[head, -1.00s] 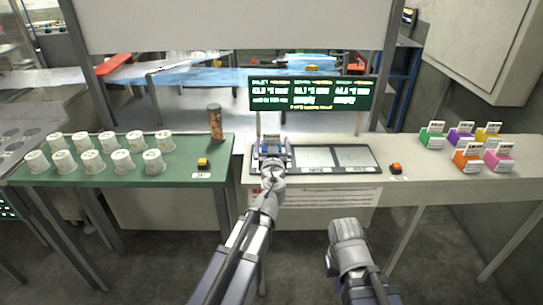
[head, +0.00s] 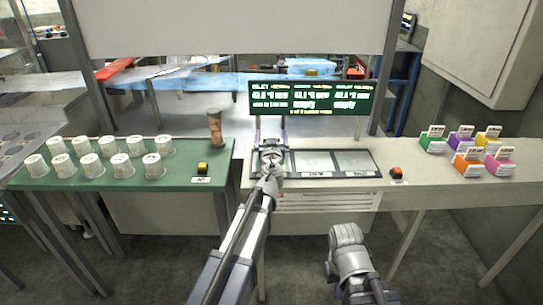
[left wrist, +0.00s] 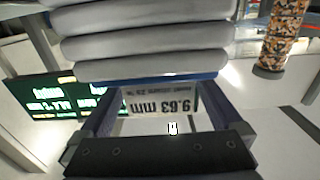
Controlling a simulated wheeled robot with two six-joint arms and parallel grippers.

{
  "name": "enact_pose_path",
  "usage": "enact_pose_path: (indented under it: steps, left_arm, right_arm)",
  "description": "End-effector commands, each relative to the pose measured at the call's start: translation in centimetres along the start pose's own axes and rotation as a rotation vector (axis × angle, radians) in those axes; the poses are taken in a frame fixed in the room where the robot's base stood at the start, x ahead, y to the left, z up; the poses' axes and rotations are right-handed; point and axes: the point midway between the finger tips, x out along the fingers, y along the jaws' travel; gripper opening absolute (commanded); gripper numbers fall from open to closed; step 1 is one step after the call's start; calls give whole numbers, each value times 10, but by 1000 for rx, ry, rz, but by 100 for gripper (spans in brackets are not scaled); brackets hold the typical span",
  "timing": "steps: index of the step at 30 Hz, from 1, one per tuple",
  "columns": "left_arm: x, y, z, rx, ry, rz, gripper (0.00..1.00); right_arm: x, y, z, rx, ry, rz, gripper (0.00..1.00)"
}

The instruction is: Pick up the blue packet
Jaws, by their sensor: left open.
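In the left wrist view, a white label (left wrist: 163,104) reading "9.63 mm" upside down sits between my fingers, under a blue edge (left wrist: 205,77) that looks like part of the blue packet. My left gripper (left wrist: 155,110) is open around the label; I cannot tell whether the fingers touch it. In the head view, my left gripper (head: 270,157) is over the left bay of the grey tray (head: 315,174) and hides most of the packet. My right gripper (head: 346,240) hangs in front of the counter, its fingers not visible.
A green table (head: 100,180) holds several white cups and a speckled cylinder (head: 215,128). A dark display board (head: 311,98) stands behind the tray. An orange button (head: 396,172) and several coloured packets (head: 468,160) are on the right counter.

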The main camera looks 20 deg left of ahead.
Motion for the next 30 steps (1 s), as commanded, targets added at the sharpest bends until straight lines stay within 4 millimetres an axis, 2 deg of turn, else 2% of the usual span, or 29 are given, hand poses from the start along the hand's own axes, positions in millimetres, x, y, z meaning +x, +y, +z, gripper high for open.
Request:
enact_pose_path:
  steps: [4,30]
  left_arm:
    - [-1,0,0,0,0,0,100]
    - [-1,0,0,0,0,0,2]
  right_arm:
    - [0,0,0,0,0,0,0]
    - [0,0,0,0,0,0,0]
